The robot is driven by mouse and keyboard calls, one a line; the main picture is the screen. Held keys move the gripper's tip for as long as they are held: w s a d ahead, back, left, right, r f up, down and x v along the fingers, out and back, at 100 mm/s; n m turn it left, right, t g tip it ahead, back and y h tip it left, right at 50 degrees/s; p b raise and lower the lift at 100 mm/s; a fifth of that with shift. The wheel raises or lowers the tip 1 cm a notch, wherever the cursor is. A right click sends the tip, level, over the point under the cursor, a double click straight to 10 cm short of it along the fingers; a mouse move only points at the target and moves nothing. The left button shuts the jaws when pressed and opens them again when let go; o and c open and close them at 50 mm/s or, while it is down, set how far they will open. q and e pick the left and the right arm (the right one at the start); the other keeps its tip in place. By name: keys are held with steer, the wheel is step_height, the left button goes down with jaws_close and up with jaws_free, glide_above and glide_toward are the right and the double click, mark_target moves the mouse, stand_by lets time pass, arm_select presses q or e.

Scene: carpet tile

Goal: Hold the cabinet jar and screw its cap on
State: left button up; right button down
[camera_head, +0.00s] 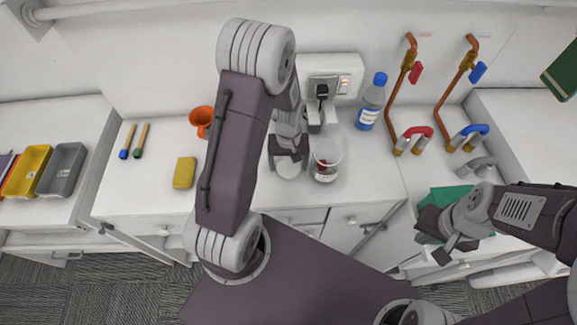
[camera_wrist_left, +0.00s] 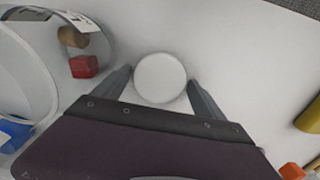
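The clear jar (camera_head: 325,164) stands upright on the cabinet top, with red and brown pieces inside. In the left wrist view the jar (camera_wrist_left: 92,42) is at upper left, with a label on its side. A round white cap (camera_wrist_left: 160,77) lies between the fingers of my left gripper (camera_wrist_left: 160,88); it also shows in the head view (camera_head: 289,168). The left fingers are apart on either side of the cap, with narrow gaps visible. My right gripper (camera_head: 438,246) is at the right, over a teal cloth, away from jar and cap; its fingers look apart and empty.
Copper pipes (camera_head: 396,95) with red and blue handles are right. The teal cloth (camera_head: 452,196) lies on the right counter.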

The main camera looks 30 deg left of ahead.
mark_target(289, 166)
arm_select(q)
steer(key=c, duration=1)
steer(key=shift+r, duration=0.1)
step_height(289, 166, up, 10)
steer(key=shift+f, duration=0.1)
